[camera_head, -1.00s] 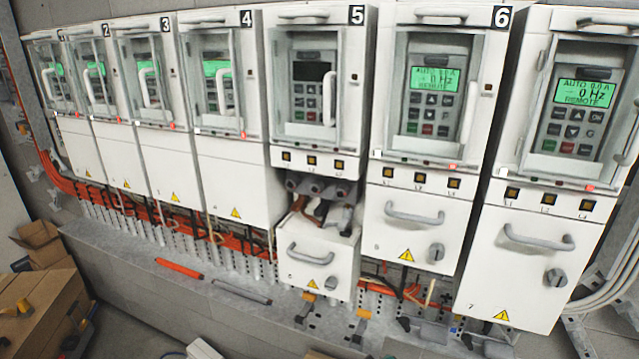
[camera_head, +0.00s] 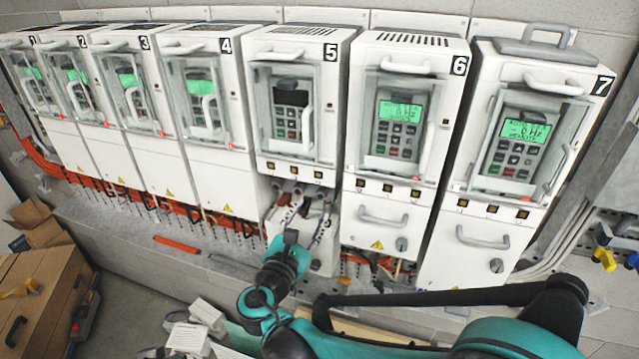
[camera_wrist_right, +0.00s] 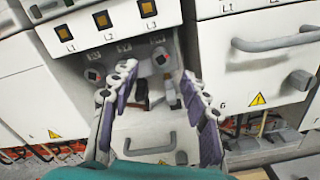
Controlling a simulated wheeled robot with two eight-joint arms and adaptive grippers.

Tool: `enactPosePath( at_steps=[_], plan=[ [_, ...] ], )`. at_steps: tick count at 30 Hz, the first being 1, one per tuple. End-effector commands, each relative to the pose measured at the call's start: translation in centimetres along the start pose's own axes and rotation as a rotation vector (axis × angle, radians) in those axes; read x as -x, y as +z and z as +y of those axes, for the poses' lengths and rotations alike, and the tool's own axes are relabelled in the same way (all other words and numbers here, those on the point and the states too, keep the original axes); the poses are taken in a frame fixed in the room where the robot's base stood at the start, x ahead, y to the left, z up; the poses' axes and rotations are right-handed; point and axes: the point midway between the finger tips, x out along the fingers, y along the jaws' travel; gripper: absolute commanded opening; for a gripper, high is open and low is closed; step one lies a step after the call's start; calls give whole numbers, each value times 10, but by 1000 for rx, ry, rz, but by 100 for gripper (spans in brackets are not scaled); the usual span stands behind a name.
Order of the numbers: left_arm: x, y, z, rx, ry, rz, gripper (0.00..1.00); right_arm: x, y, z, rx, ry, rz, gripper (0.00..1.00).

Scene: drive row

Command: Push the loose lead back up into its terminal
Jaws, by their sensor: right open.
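Drive 5 (camera_head: 300,95) has a dark display, while its neighbours' displays are lit green. Its lower cover (camera_wrist_right: 150,145) sits low, leaving a terminal bay open above it. In the right wrist view, round grey terminals show in the bay, one at left (camera_wrist_right: 95,74) and one at right (camera_wrist_right: 160,56). A dark brown lead (camera_wrist_right: 141,90) hangs between my fingers, and a pale-ended lead (camera_wrist_right: 172,93) is close to the right finger. I cannot tell which lead is loose. My right gripper (camera_head: 307,213) is open in front of the bay, its fingers (camera_wrist_right: 158,88) apart with nothing gripped. My left gripper is out of view.
Drive 6 (camera_head: 400,120) stands close on the right, its handle (camera_wrist_right: 275,40) protruding near my right finger. A grey ledge (camera_head: 110,218) runs below the drives, with a red tool (camera_head: 177,244) on it. Cardboard boxes (camera_head: 40,270) stand at lower left.

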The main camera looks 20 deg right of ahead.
Motion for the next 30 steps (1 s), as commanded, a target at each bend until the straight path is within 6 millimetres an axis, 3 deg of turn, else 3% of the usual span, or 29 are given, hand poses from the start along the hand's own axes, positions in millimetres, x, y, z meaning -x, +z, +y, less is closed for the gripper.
enactPosePath(
  at_steps=[13,25,26,30],
  plan=[
    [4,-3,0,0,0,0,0,-65,0,-1,1,-2,-2,46],
    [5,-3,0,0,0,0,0,-76,-1,-1,0,0,-1,46],
    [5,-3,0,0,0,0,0,-76,-1,-1,0,0,-1,41],
    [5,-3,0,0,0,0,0,-76,-1,-1,0,0,-1,4]
  ],
)
